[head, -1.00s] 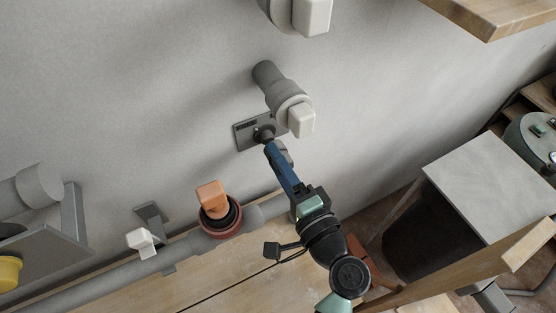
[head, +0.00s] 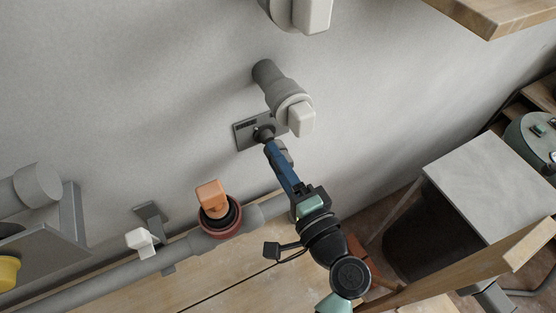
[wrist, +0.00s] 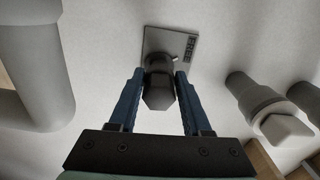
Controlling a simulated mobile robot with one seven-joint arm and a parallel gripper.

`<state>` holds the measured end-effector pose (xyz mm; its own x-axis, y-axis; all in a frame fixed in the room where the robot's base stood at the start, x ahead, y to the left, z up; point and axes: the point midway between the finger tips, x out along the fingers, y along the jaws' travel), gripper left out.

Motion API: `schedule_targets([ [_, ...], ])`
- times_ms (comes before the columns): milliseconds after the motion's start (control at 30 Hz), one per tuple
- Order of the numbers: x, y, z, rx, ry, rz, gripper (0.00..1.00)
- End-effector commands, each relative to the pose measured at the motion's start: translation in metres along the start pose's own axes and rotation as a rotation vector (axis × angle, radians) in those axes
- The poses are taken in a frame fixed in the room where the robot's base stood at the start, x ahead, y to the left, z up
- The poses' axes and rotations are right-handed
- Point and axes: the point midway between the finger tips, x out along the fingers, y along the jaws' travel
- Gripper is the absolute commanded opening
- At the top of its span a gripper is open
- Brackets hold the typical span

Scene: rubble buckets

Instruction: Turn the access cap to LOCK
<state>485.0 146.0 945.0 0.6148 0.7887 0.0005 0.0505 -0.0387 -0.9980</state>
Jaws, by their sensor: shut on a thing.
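The access cap is a dark, faceted knob (wrist: 158,88) on a grey metal plate (wrist: 160,42) fixed to the wall. Raised or printed lettering on the plate's right side seems to read FREE; I see no LOCK lettering. A small light mark shows at the cap's upper right. In the head view the cap (head: 263,131) and its plate (head: 245,139) sit mid-wall. My gripper (wrist: 160,76) has its blue fingers on either side of the cap and is shut on it. In the head view my gripper (head: 268,145) reaches up to it from the lower right, hiding part of it.
A grey pipe stub with a pale square-ended cap (head: 300,119) juts out close to the plate's upper right. An orange-handled valve (head: 211,195) and a white-handled fitting (head: 140,240) sit on the pipe at lower left. A wooden shelf (head: 490,15) is at upper right.

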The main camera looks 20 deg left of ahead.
Motion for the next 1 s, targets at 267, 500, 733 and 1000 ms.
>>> schedule_targets([
  [267,0.006,0.000,0.000,0.000,-0.001,0.000,0.00],
  [500,0.015,0.000,0.000,0.000,-0.002,0.000,0.00],
  [733,0.022,0.000,0.000,0.000,-0.001,-0.001,0.00],
  [1000,0.030,0.000,0.000,0.000,-0.001,0.000,0.00],
])
